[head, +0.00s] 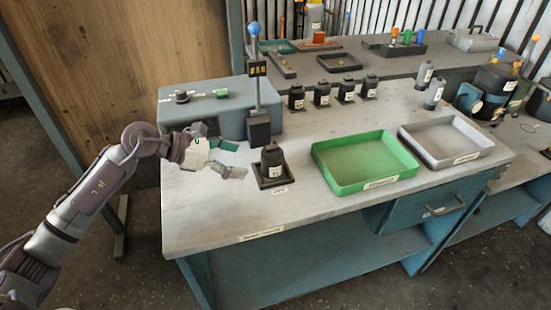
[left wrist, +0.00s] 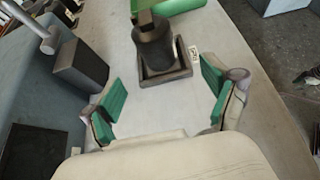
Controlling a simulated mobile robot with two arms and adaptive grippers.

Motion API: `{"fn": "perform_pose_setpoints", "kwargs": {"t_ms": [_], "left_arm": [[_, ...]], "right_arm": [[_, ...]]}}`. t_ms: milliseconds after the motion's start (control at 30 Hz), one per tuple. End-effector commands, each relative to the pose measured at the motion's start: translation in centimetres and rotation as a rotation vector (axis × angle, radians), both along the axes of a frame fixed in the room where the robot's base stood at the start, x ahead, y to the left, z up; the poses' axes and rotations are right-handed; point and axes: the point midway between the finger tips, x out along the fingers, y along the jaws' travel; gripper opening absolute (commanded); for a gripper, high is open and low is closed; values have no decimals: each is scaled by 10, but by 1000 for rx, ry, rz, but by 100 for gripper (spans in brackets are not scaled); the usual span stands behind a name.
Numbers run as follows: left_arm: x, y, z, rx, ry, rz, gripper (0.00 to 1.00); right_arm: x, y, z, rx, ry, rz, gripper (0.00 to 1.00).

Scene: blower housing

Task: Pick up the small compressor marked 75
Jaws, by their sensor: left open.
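A small black compressor (head: 271,163) with a pale label stands upright on a dark square base (head: 270,181) on the workbench; I cannot read its number. In the left wrist view the compressor (left wrist: 154,45) stands ahead of my jaws. Several similar dark compressors (head: 321,95) stand in a row behind it, their marks too small to read. My left gripper (head: 234,159) is open and empty, just left of the compressor and apart from it. Its green-padded fingers (left wrist: 162,95) are spread in the left wrist view. My right gripper is not in view.
A dark post (head: 259,130) with a display and blue ball stands behind the compressor, beside a blue-grey box (head: 215,100). A green tray (head: 335,179) and a grey tray (head: 481,153) lie to the right. The bench front is clear.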

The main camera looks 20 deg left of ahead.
Motion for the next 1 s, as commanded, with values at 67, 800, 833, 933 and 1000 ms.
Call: {"fn": "perform_pose_setpoints", "kwargs": {"t_ms": [67,800,833,933,1000], "left_arm": [[8,-14,-4,-5,0,-2,86],[52,-71,-40,-3,2,1,86],[52,-71,-41,-2,1,1,86],[52,-71,-41,-1,1,1,86],[52,-71,-41,-1,1,1,86]], "right_arm": [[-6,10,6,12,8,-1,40],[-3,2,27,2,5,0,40],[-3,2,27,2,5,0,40],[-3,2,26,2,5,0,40],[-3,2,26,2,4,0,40]]}}
